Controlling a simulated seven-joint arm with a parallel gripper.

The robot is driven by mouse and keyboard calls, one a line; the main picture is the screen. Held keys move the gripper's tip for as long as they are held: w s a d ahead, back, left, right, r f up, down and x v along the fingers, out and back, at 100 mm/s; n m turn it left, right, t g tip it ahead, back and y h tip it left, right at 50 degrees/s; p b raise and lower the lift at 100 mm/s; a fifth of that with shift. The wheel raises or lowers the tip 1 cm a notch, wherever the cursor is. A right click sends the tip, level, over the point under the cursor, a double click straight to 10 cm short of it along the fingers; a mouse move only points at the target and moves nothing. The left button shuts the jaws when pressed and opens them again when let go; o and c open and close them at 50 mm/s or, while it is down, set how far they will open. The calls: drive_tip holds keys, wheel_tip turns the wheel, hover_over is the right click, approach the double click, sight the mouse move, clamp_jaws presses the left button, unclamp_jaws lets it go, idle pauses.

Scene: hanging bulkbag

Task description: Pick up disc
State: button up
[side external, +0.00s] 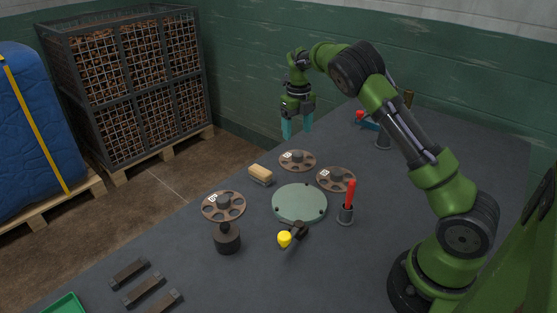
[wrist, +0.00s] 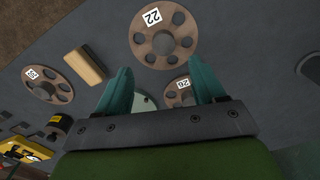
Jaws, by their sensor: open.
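Three brown discs with holes, dark hubs and white number tags lie flat on the dark table. One is farthest back (side external: 297,160); it shows in the wrist view (wrist: 163,36) tagged 22. A second (side external: 336,179) lies to its right; in the wrist view (wrist: 176,97) my gripper partly hides it. The third (side external: 223,206) lies at the left, also in the wrist view (wrist: 45,85). My gripper (side external: 297,130) is open and empty, pointing down, well above the table near the farthest disc. Its teal fingers (wrist: 160,66) frame the wrist view.
A pale green round plate (side external: 300,203) lies amid the discs. A wooden block (side external: 261,175), a dark knobbed weight (side external: 228,239), a yellow-ended tool (side external: 286,239) and a red-handled tool in a holder (side external: 347,205) stand around. Dark bars (side external: 143,289) lie front left.

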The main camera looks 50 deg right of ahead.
sight(297, 154)
drive_tip(key=f, duration=0.9)
drive_tip(key=shift+d, duration=0.35)
drive_tip(key=shift+c, duration=0.3)
drive_tip(key=shift+r, duration=0.1)
clamp_jaws()
